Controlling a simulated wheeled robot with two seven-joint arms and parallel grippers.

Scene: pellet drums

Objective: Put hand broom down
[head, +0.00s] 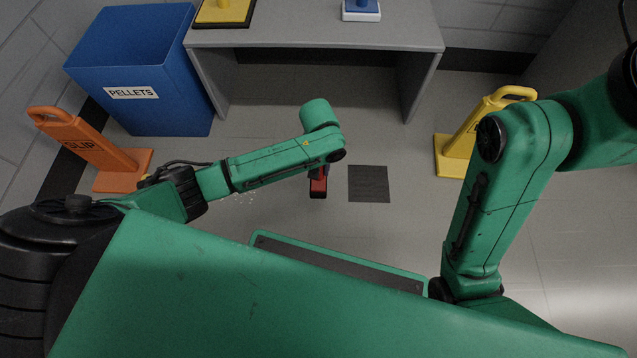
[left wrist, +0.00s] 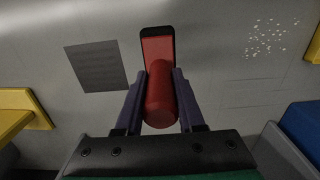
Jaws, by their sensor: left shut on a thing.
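The hand broom (head: 318,186) has a red body with a dark edge and hangs below the end of my left arm in the head view. In the left wrist view its red handle (left wrist: 160,98) lies between the two fingers of my left gripper (left wrist: 163,82), which is shut on it. The broom head with its black rim points away from the gripper. In the head view my arm hides most of the left gripper. A dark square mat (head: 369,184) lies on the floor just right of the broom; it also shows in the left wrist view (left wrist: 97,66). My right gripper is not visible.
White pellets (left wrist: 270,38) are scattered on the floor. A blue pellets bin (head: 140,70) and an orange slip sign (head: 88,150) stand left. A grey table (head: 320,38) stands behind, a yellow sign (head: 455,150) right. The floor around the mat is clear.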

